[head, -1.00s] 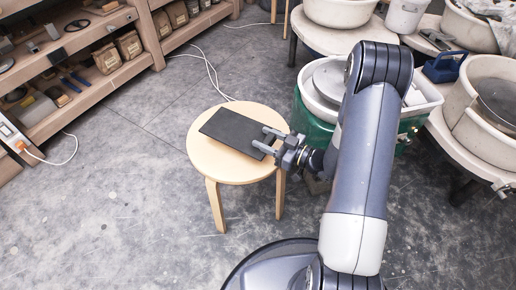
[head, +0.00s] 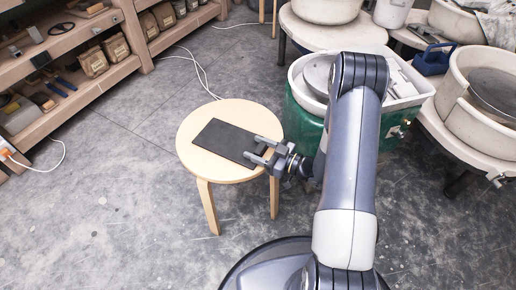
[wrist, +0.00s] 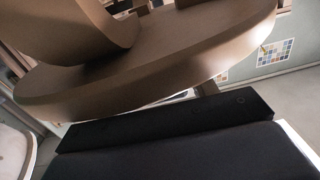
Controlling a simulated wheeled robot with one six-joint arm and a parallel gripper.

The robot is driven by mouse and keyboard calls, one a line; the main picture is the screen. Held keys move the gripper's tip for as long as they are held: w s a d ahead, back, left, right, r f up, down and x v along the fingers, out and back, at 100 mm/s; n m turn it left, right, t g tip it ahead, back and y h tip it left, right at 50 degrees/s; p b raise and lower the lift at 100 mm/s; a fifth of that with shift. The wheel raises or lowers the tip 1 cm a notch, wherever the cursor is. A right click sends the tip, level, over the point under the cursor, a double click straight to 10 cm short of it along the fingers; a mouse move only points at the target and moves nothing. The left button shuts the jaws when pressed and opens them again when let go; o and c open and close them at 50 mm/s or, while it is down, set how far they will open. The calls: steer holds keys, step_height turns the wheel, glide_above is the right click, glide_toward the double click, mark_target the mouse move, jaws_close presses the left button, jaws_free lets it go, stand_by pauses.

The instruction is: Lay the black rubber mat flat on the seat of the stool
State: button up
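The black rubber mat (head: 225,139) is a thin dark rectangle over the seat of the round pale wooden stool (head: 195,168). It lies within the seat's outline in the head view. I cannot tell whether it touches the seat. My gripper (head: 254,149) is at the mat's right end, its two grey fingers apart with that end of the mat between them. It seems to hold the mat, since both have moved together. In the wrist view a dark flat surface fills the bottom, seemingly the mat (wrist: 180,152). A large brown rounded form above it is unclear.
A green tub with a white tray (head: 402,90) stands right behind the stool. Pottery wheels (head: 470,120) stand at the right. Wooden shelves (head: 95,90) run along the left. A white cable (head: 203,75) lies on the floor behind the stool. The floor left of the stool is clear.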

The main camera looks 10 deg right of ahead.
steer(key=shift+o, duration=1.2)
steer(key=shift+r, duration=0.1)
steer(key=shift+d+r, duration=0.1)
steer(key=shift+d, duration=0.05)
steer(key=p+v, duration=0.2)
steer(key=v, duration=1)
steer(key=shift+p, duration=0.35)
